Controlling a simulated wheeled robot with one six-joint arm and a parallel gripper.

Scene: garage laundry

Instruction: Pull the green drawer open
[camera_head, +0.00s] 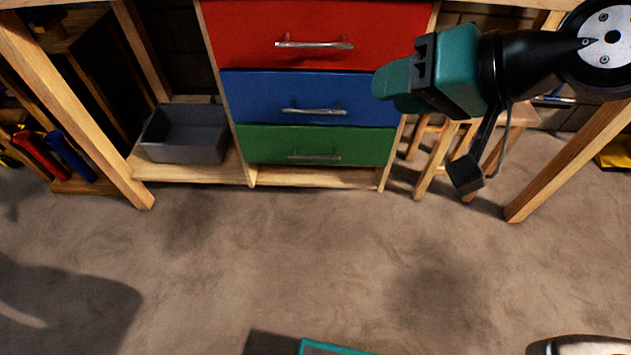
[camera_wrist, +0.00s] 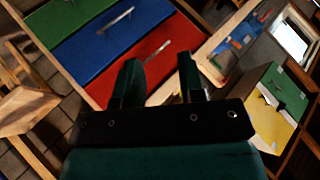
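The green drawer (camera_head: 270,146) is the lowest of three stacked drawers and looks closed. Its horizontal metal handle (camera_head: 314,156) runs across its front. It also shows at the upper left of the wrist view (camera_wrist: 48,22). My gripper (camera_head: 385,84) is up and to the right of the green drawer, in front of the blue drawer's right end in the head view. In the wrist view my gripper (camera_wrist: 160,82) has its two fingers apart with nothing between them. It touches no handle that I can see.
The blue drawer (camera_head: 245,96) and red drawer (camera_head: 240,35) sit above, both with metal handles. A grey bin (camera_head: 185,142) stands on the low shelf at left. A wooden stool (camera_head: 428,160) stands at right. The concrete floor (camera_head: 300,250) before the drawers is mostly clear.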

